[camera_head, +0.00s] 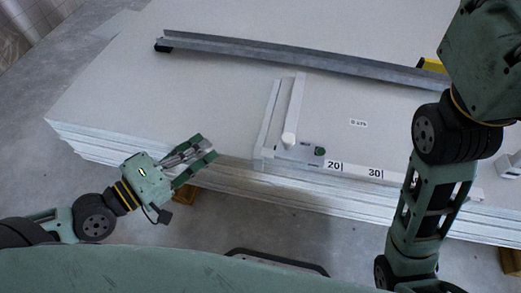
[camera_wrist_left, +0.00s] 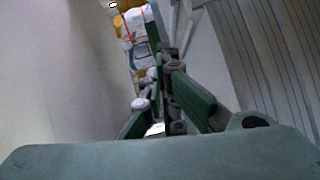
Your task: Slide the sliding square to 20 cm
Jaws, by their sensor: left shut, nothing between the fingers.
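The sliding square (camera_head: 297,150) is a pale tool lying along the near edge of the panel stack. It has a white upright handle (camera_head: 289,138) and a green knob (camera_head: 320,151).
The stack of pale panels (camera_head: 120,110) fills the middle. A long grey metal rail (camera_head: 290,56) lies across it behind the square, with a yellow piece (camera_head: 432,65) at the right. Grey floor (camera_head: 35,120) is clear at the left. In the left wrist view, strapped white-and-blue goods (camera_wrist_left: 138,35) show.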

